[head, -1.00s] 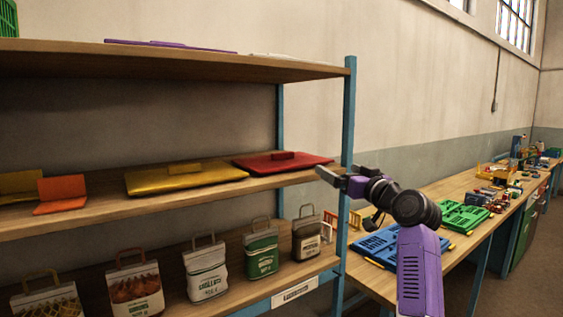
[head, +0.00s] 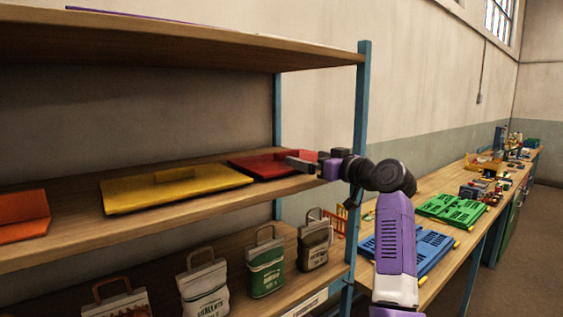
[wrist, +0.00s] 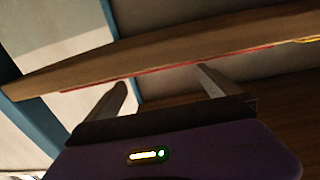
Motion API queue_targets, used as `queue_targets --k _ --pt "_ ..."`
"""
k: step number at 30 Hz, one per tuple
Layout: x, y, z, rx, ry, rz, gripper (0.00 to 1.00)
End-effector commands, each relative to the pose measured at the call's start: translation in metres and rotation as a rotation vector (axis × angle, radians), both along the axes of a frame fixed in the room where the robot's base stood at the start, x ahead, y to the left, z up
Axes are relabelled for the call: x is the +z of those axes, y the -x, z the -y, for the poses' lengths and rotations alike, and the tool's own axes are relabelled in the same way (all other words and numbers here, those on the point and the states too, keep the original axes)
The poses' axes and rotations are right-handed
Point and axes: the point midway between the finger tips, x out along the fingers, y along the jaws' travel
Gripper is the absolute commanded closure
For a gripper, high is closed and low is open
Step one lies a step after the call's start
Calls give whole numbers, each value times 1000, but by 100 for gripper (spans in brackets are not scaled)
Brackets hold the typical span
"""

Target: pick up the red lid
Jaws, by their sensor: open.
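The red lid (head: 257,167) lies flat on the middle shelf, near its right end, with a raised handle block on top partly hidden by my gripper. My gripper (head: 292,163) is in front of the lid's right part in the head view, at about shelf height. In the wrist view the two fingers of my gripper (wrist: 162,84) are spread apart with nothing between them. The red lid shows there only as a thin red strip (wrist: 165,74) beyond the fingertips, along the shelf board. I cannot tell whether the fingers touch it.
A yellow lid (head: 175,191) and an orange piece (head: 22,215) lie left on the same middle shelf (head: 75,222). A blue post (head: 361,110) stands close by my arm. Sacks, including a green one (head: 265,270), stand below. The upper shelf (head: 180,48) hangs overhead.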

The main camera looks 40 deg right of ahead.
Motion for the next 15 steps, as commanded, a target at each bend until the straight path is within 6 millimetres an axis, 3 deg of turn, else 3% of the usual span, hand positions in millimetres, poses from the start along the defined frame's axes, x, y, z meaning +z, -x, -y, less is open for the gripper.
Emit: queue_targets --k 15 --pt "6 -53 -3 3 -2 -2 0"
